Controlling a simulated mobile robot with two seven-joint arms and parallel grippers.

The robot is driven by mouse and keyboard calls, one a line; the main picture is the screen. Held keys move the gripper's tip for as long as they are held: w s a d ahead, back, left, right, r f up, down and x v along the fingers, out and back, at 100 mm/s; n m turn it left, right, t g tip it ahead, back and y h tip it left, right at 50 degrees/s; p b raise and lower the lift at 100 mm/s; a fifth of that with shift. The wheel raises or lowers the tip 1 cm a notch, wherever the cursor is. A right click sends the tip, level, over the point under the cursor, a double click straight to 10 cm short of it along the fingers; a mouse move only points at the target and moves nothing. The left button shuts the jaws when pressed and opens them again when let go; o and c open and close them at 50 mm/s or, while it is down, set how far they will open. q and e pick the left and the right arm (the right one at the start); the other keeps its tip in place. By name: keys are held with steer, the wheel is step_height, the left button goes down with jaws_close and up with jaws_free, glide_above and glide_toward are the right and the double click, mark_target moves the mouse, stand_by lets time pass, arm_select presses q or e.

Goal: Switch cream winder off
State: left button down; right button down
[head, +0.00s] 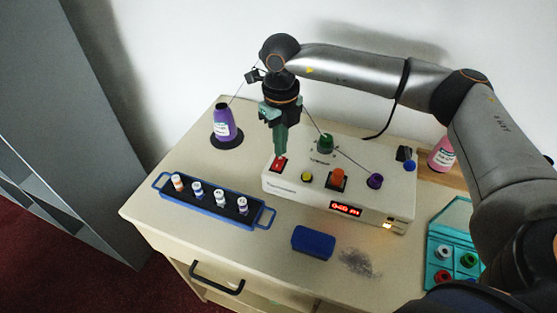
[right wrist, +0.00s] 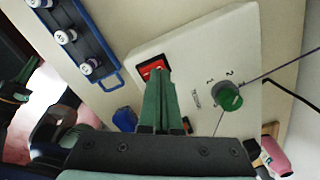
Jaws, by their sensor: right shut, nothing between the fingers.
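The cream winder (head: 290,187) is a cream box on the counter.
The winder's top also carries a green knob (head: 325,144), a yellow button (head: 307,176), an orange part (head: 337,179) and a purple knob (head: 375,181). A thread runs from the purple cone (head: 224,125). A blue rack (head: 206,203), blue block (head: 313,242) and teal tray (head: 436,243) stand nearby.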

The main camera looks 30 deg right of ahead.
mark_target(280, 159)
steer(key=shift+f+b, duration=0.7)
steer(key=shift+f, duration=0.3)
stand_by(0.4)
steer(key=shift+r+p, duration=2.35)
steer(key=shift+r, duration=1.25)
steer(key=shift+f, duration=0.1)
